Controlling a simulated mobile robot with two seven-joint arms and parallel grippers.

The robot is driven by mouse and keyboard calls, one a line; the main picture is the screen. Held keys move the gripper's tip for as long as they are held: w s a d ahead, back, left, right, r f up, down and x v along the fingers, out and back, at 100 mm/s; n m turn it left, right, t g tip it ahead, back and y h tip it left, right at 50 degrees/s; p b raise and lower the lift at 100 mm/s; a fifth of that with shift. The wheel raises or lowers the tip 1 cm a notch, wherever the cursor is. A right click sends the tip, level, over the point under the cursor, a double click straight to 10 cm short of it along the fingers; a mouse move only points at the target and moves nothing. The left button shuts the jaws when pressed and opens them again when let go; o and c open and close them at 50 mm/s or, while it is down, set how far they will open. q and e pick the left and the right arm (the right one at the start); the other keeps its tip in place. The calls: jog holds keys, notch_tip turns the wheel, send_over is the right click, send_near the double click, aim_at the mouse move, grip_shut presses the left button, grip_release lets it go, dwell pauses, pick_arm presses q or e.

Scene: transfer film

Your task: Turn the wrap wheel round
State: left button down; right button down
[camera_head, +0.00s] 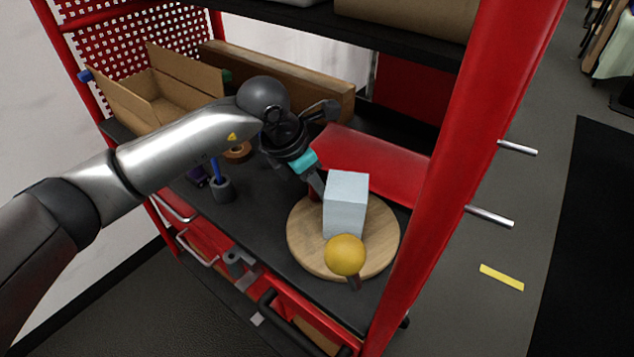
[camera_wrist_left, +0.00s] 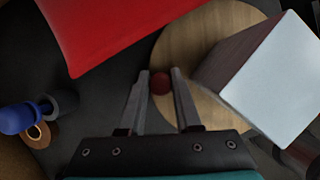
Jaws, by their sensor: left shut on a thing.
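The wrap wheel (camera_head: 303,250) is a round wooden disc on the dark shelf. A pale blue-grey box (camera_head: 346,203) stands on it. A yellow ball knob (camera_head: 345,255) is at the wheel's near edge, with a short dark peg beside it. My left gripper (camera_head: 317,184) reaches down at the wheel's far left edge. In the left wrist view its two fingers (camera_wrist_left: 161,82) close around a small red knob (camera_wrist_left: 160,84) at the rim of the wheel (camera_wrist_left: 185,45). The box (camera_wrist_left: 275,78) is just right of the fingers.
A red panel-like thing (camera_head: 375,163) lies behind the wheel. An open cardboard box (camera_head: 160,90) stands at the back left. A blue-handled tool in a dark holder (camera_head: 222,188) and a tape roll (camera_head: 238,151) are left. The cart's red post (camera_head: 440,170) rises at right.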

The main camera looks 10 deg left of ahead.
pick_arm(q)
jog(key=shift+r, duration=0.1)
dwell(0.3)
jog(key=c, duration=0.9)
grip_release()
jog(key=shift+a, duration=0.1)
jog(key=p+v, duration=0.1)
jog(key=v, duration=1.4)
jog(key=shift+s+p, duration=0.15)
jog(key=shift+p, duration=0.15)
